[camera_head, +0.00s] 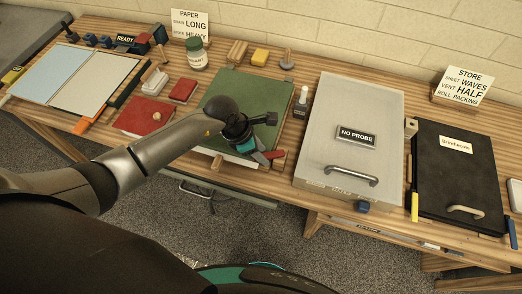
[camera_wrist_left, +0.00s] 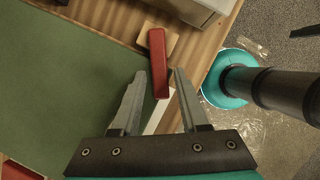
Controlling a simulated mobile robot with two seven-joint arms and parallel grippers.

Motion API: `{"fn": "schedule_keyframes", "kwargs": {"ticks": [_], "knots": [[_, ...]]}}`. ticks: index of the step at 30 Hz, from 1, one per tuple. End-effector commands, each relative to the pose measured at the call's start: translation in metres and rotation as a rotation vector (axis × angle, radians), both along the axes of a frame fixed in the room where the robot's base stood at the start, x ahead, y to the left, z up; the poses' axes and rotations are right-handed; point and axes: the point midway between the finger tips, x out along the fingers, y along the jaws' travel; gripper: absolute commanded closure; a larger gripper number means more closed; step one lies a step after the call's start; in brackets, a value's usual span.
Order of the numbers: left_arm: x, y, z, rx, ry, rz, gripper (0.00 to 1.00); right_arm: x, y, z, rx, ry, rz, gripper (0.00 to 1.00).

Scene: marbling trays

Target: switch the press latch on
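The press latch looks like a small red lever (camera_head: 276,154) at the front right corner of the green press board (camera_head: 277,95). In the left wrist view the red lever (camera_wrist_left: 157,55) sits on a tan wooden block (camera_wrist_left: 171,43) beside the green board (camera_wrist_left: 60,80). My left gripper (camera_head: 263,158) is at that corner, close to the lever. In the left wrist view its two grey fingers (camera_wrist_left: 160,88) are apart, and the lever's near end shows between their tips. Whether they touch it, I cannot tell. My right gripper is out of view.
A grey lidded tray (camera_head: 330,110) marked "NO PROBE" stands to the right, with a black one (camera_head: 455,180) beyond. Red blocks (camera_head: 183,90), a jar (camera_head: 196,55) and a red book (camera_head: 143,117) lie to the left. The table's front edge is close to the lever.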

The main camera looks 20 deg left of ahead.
Motion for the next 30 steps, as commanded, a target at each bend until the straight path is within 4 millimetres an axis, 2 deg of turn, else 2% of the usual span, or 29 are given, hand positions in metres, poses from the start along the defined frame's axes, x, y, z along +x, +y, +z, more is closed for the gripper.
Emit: {"fn": "schedule_keyframes", "kwargs": {"ticks": [2, 11, 30], "knots": [[0.0001, 0.0, 0.0002, 0.0, 0.0, 0.0, 0.66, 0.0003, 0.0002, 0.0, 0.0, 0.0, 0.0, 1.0], [0.0, 0.0002, 0.0002, 0.0, 0.0, 0.0, 1.0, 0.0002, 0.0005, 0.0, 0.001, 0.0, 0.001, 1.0], [0.0001, 0.0003, 0.0003, 0.0, 0.0, 0.0, 1.0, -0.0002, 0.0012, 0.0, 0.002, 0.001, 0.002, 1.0]]}}
